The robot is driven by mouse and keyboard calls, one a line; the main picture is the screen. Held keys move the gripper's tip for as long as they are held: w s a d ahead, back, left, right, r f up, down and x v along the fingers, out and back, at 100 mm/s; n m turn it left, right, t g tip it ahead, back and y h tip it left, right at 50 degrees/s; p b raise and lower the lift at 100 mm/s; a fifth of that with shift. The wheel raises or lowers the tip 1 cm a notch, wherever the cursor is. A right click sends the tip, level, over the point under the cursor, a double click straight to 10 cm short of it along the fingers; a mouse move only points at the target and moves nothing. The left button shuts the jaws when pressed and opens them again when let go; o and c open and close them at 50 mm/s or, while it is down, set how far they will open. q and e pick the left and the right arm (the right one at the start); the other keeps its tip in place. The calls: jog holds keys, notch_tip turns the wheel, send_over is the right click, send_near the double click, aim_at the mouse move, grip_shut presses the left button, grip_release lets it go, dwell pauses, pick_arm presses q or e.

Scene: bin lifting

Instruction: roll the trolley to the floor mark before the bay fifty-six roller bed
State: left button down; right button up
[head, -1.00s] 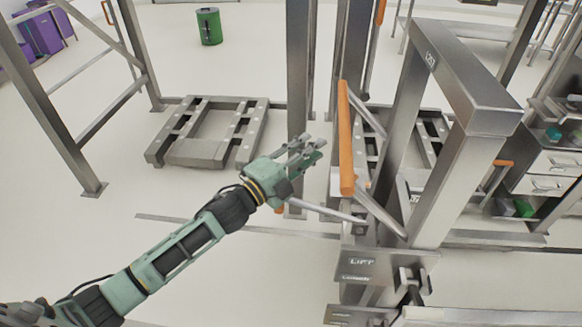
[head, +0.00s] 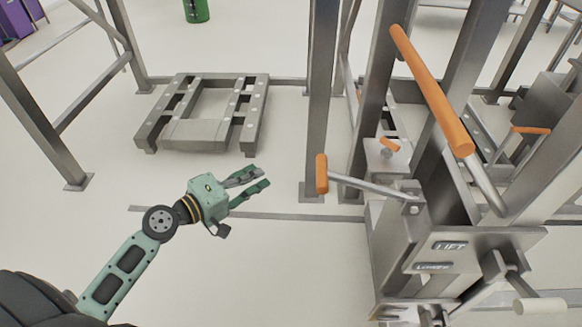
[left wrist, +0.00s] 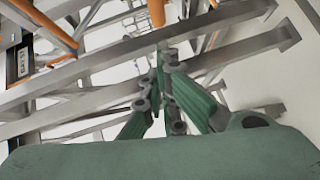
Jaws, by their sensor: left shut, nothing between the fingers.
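A steel unit marked LIFT (head: 400,240), apparently the trolley, stands at the right in the head view. It has a long orange bar (head: 432,90) on top and a lever with an orange grip (head: 321,174) at its left. My left gripper (head: 256,180) is shut and empty, above the floor left of that grip and apart from it. Its green fingers (left wrist: 165,85) also show in the left wrist view. A low steel frame (head: 195,134) lies on the floor behind it; I cannot tell if it is the roller bed. A thin grey floor strip (head: 280,217) runs before it. My right gripper is not seen.
Steel rack posts stand at the left (head: 40,125) and in the middle (head: 318,100). A green bin (head: 196,10) is at the back. A crank with a white grip (head: 540,305) juts out at lower right. The floor at front middle is clear.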

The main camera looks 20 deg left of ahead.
pick_arm(q)
jog(key=s+d+p+x, duration=0.1)
jog(key=d+p+x, duration=0.1)
jog(key=x, duration=1)
jog(key=shift+d+f+n, duration=0.2)
jog(key=shift+d+n, duration=0.1)
jog(key=shift+d, duration=0.2)
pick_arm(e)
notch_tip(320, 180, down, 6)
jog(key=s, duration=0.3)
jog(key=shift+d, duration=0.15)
pick_arm(q)
jog(key=shift+w, duration=0.1)
